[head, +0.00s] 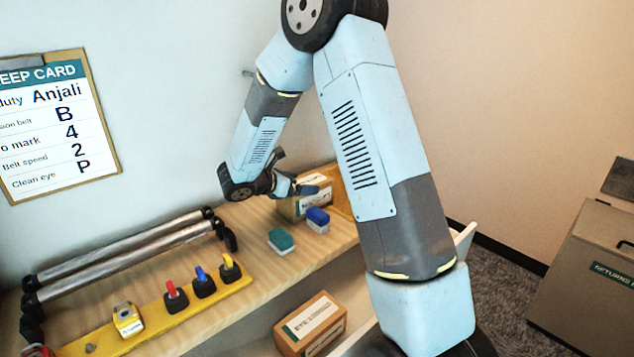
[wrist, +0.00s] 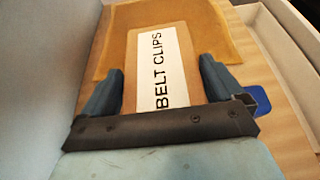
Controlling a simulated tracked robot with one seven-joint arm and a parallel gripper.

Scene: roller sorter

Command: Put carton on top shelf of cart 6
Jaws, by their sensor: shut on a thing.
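A brown carton labelled BELT CLIPS (wrist: 148,70) lies between my gripper's fingers (wrist: 160,78) in the wrist view. In the head view my gripper (head: 298,188) is at the far end of the wooden bench, shut on this carton (head: 289,211). The carton seems to be at bench level; I cannot tell whether it touches the top. The gripper and arm hide part of it. No cart marked 6 can be made out; a white edge (head: 464,238) shows behind my arm, and I cannot tell what it belongs to.
A tan sheet or envelope (wrist: 175,28) lies beyond the carton. Green (head: 281,240) and blue (head: 318,220) blocks stand near it. Metal rollers (head: 120,255) and a yellow strip with coloured pegs (head: 150,318) lie left.

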